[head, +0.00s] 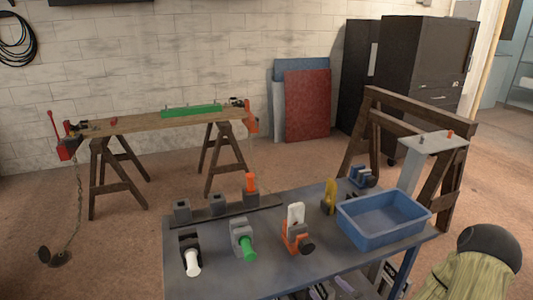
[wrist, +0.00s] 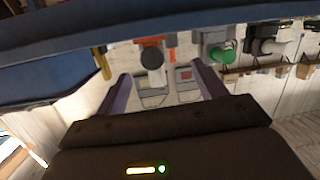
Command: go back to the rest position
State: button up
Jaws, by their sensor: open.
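My gripper (wrist: 161,72) shows in the wrist view, with its two grey-purple fingers spread apart and nothing between them. The fingers point toward the bench tools, which appear upside down in that view. I cannot tell the exact distance from the fingers to the tools.
A blue bin (head: 385,238) sits at the bench's right end. Green-ended (head: 245,243) and white-ended (head: 191,258) tools stand left of the orange clamp. A yellow piece (head: 329,197) stands behind it. A wooden trestle table (head: 140,122) stands by the wall, with open floor before it.

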jog(key=s+a+r+m+g+h+p, duration=0.2)
jog(key=s+r+g, duration=0.4)
jog(key=r, duration=0.4)
jog(key=s+a+r+m+g+h+p, duration=0.2)
jog(key=s+r+g+p, duration=0.4)
jog(key=r, duration=0.5)
jog(key=shift+s+a+r+m+h+p, duration=0.15)
jog(key=shift+s+r+m+h+p, duration=0.15)
jog(key=shift+s+m+h+p, duration=0.65)
jog(key=shift+w+n, duration=0.2)
jog(key=shift+n, duration=0.05)
